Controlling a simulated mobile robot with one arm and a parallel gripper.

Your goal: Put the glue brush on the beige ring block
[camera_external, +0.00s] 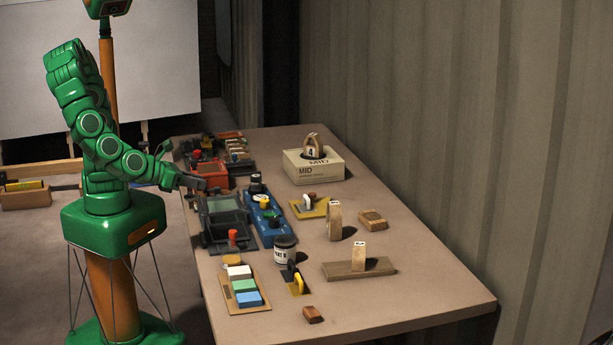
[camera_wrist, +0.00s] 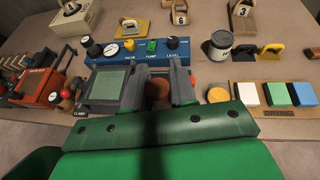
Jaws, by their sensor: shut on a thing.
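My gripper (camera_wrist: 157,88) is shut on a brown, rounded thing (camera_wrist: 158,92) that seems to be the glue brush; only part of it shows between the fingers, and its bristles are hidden. In the external view my gripper (camera_external: 198,184) is above the left edge of the bench, by the dark screen device, and the held thing cannot be made out. A beige ring-shaped block (camera_external: 335,221) stands upright on the bench, well to the right of my gripper. It also shows at the top of the wrist view, marked 6 (camera_wrist: 180,17).
The bench (camera_external: 400,300) is clear at its right front. Between gripper and ring block are the dark screen device (camera_external: 222,221), a blue gauge panel (camera_external: 268,226) and a yellow plate (camera_external: 316,208). A lidded jar (camera_external: 285,252), colour blocks (camera_external: 241,285) and a MID box (camera_external: 313,168) stand around.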

